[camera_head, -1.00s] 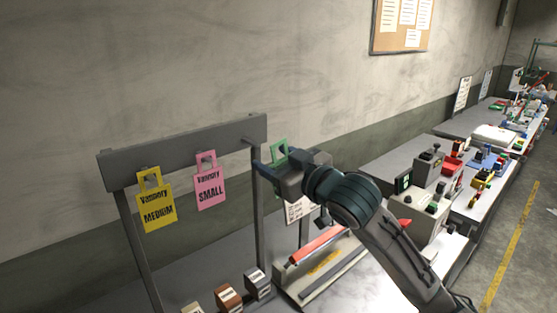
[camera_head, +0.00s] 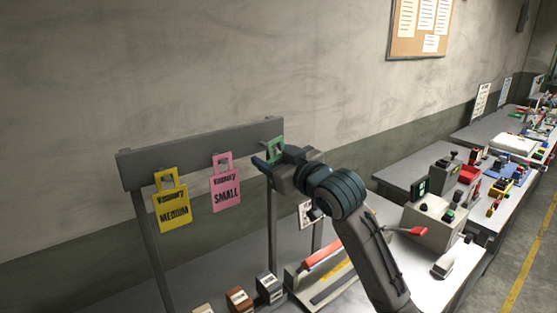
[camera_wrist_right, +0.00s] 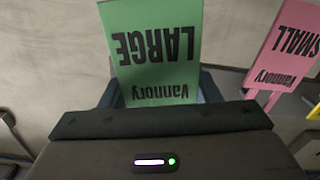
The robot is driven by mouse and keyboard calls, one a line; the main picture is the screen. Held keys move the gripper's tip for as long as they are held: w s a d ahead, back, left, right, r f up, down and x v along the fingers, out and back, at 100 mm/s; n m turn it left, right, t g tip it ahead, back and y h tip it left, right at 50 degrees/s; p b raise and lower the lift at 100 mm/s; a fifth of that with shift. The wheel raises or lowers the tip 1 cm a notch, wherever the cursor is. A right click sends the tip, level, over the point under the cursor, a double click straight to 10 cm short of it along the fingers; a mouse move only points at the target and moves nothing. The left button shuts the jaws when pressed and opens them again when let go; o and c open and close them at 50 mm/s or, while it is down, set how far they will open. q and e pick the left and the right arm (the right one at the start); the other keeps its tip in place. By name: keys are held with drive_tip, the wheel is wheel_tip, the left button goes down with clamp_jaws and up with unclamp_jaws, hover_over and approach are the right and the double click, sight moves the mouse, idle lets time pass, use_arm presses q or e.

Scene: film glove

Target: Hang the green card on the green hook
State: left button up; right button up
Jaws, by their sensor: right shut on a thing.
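The green card (camera_wrist_right: 155,50), printed "Vannory LARGE", fills the top of the right wrist view. The yellow MEDIUM card (camera_head: 173,210) and pink SMALL card (camera_head: 226,192) hang from the bar to the left; the pink one also shows in the wrist view (camera_wrist_right: 285,45). The green hook is not visible. My left gripper is not in view.
Below the rack stand small blocks (camera_head: 270,288) and a sealer with a red arm (camera_head: 323,253). A grey control box with a red lever (camera_head: 432,224) is on the table at right. The wall is behind the rack.

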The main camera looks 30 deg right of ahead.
drive_tip(key=shift+w+a, duration=0.1)
drive_tip(key=shift+w, duration=0.45)
drive_tip(key=shift+w+f, duration=0.1)
drive_tip(key=shift+f, duration=0.3)
drive_tip(key=o, duration=0.7)
drive_tip(key=shift+f, duration=0.1)
drive_tip(key=o, duration=0.3)
drive_tip(key=shift+d, duration=0.2)
drive_tip(key=shift+a, duration=0.15)
